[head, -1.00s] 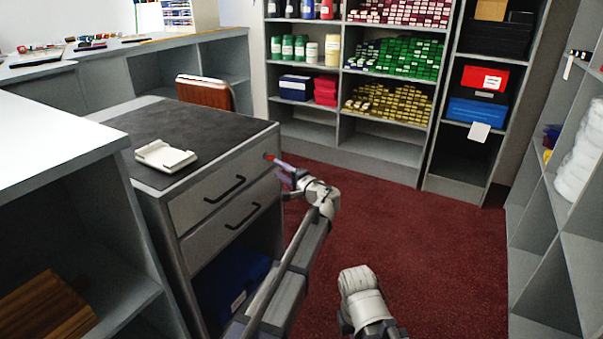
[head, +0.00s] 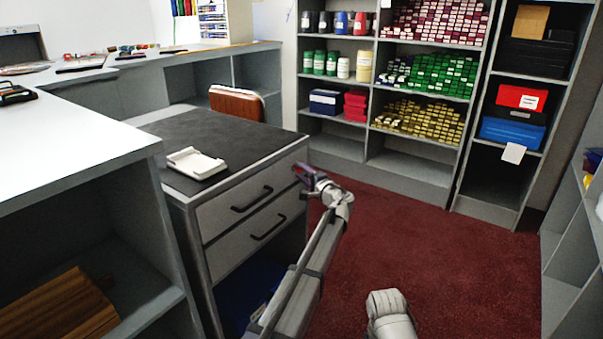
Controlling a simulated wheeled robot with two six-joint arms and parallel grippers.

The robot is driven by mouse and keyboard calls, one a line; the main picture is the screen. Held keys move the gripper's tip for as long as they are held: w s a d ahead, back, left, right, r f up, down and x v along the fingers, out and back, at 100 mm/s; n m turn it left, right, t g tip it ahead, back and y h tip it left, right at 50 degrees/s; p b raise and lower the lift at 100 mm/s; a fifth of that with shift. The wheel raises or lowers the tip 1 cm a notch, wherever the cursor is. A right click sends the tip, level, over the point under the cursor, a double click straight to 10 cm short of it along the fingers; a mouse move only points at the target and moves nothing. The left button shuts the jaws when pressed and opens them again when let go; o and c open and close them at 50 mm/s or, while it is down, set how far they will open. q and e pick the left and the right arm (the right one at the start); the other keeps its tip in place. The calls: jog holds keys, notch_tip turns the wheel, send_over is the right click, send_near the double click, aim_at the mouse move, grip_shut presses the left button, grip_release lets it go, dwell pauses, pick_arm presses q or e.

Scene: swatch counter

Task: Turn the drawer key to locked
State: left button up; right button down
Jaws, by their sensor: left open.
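The desk-like drawer unit (head: 235,180) has two grey drawer fronts with dark handles, the top drawer (head: 235,207) and the one below it, both closed. My left gripper (head: 302,174) is open at the upper right corner of the top drawer front. Its fingers cover the spot where the small red drawer key showed a second ago. The key is largely hidden now, so I cannot tell its angle or whether the fingers touch it. My right arm's end (head: 388,305) shows low in the picture, over the carpet, with its fingers out of sight.
A white tray (head: 196,165) lies on the dark desk top. A brown chair back (head: 237,103) stands behind the desk. A white-topped counter (head: 70,135) is at left. Shelves with coloured stock line the back. The red carpet (head: 420,240) on the right is clear.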

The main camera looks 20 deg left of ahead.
pick_arm(q)
jog(key=shift+w+a, duration=0.15)
grip_shut()
dwell(0.5)
